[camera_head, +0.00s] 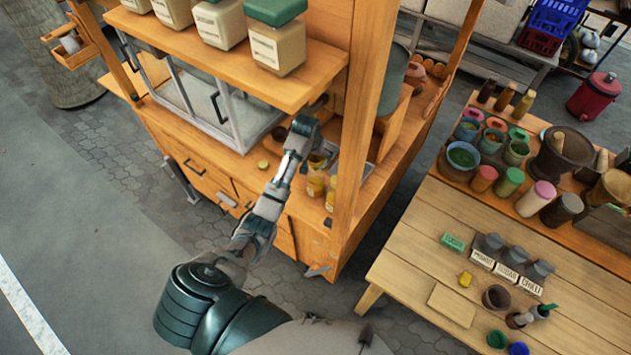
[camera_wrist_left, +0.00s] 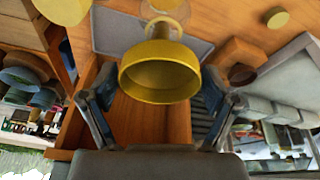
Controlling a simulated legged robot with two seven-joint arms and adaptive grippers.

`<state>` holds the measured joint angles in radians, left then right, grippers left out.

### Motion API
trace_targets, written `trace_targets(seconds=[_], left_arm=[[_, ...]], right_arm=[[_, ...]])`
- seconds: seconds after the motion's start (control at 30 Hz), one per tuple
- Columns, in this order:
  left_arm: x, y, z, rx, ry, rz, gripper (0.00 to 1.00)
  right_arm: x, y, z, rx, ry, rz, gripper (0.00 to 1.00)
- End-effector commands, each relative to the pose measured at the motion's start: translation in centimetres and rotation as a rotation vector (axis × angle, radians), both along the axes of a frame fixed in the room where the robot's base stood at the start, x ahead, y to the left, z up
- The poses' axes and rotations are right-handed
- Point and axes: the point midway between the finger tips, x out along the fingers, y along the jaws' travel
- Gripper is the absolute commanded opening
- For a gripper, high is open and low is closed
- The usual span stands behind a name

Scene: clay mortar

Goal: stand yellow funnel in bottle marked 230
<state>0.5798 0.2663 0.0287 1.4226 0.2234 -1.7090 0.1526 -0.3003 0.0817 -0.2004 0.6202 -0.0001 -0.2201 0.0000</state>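The yellow funnel (camera_wrist_left: 160,72) shows in the left wrist view with its wide mouth toward the camera. Its narrow end points at a clear round vessel (camera_wrist_left: 165,10) behind it; I cannot tell whether it sits inside. My left gripper (camera_wrist_left: 157,103) has its fingers spread on either side of the funnel, with gaps. In the head view the left gripper (camera_head: 318,146) is over the cart counter near a yellow piece (camera_head: 317,160), probably the funnel. Bottles with yellow contents (camera_head: 315,184) stand just below it. The mark 230 is not readable. My right gripper is not visible.
A cart post (camera_head: 354,120) rises close right of the left gripper. A shelf (camera_head: 230,75) with lidded jars overhangs, and a glass case (camera_head: 215,105) stands left. A wooden table (camera_head: 440,225) with bowls, jars and a mortar (camera_head: 562,150) is at right.

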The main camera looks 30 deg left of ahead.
Motion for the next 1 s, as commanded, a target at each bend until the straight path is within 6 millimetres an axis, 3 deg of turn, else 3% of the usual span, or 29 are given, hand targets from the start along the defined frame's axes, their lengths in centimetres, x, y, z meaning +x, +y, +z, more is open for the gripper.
trace_targets(seconds=[0.33,0.47,0.8,1.0], left_arm=[[0.0,0.0,0.0,0.0,0.0,0.0,1.0],[-0.2,0.0,0.9,0.0,-0.002,0.0,1.0],[-2.3,-0.1,7.8,0.001,-0.005,-0.001,1.0],[-3.1,0.0,10.6,0.004,-0.004,-0.001,1.0]], right_arm=[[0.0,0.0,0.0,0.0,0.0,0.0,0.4],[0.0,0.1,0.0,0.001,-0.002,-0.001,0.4],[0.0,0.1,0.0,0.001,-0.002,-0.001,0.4],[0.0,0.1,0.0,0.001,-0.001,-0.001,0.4]])
